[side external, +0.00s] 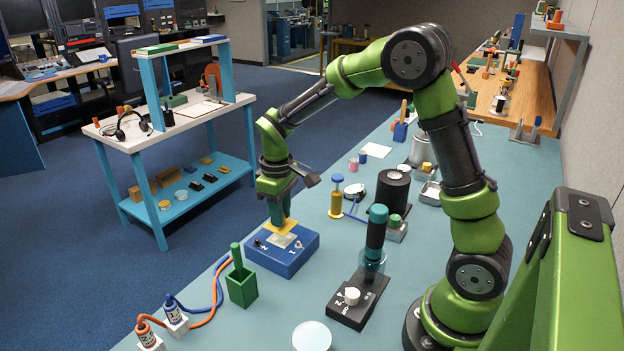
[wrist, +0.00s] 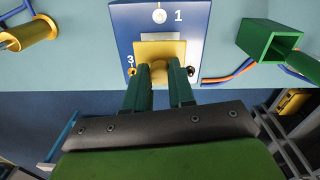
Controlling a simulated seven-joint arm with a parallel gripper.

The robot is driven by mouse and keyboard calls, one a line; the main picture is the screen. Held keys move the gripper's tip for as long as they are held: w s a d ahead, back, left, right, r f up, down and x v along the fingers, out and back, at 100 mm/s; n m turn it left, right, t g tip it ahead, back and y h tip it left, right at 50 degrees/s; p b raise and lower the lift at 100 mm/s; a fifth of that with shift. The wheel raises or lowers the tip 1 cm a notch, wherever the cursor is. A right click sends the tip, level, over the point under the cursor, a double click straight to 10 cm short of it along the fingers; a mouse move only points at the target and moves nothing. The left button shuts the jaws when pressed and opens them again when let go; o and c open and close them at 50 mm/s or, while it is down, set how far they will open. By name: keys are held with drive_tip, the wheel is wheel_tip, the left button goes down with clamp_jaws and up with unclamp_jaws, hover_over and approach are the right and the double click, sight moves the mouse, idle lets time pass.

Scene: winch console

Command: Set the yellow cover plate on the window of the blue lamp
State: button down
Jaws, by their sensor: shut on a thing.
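The blue lamp (side external: 290,259) is a low blue box at the table's left edge, with small switches and numbers on top. Its pale window (side external: 281,241) shows just under the yellow cover plate (side external: 281,227). My gripper (side external: 279,217) points down and is shut on the plate's knob. In the wrist view the plate (wrist: 150,50) lies over most of the window, and a pale strip (wrist: 179,50) shows at its side. My fingertips (wrist: 158,72) sit either side of the yellow knob (wrist: 158,70). I cannot tell whether the plate touches the lamp.
A green holder (side external: 242,288) stands nearby with a green handle in it. A yellow post with a blue top (side external: 336,200) and a black switch base (side external: 356,302) stand to the right.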

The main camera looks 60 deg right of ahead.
sight(289, 223)
drive_tip(key=shift+f, duration=1.75)
drive_tip(key=c, duration=1)
unclamp_jaws()
drive_tip(key=shift+f, duration=0.15)
drive_tip(key=shift+o, duration=0.2)
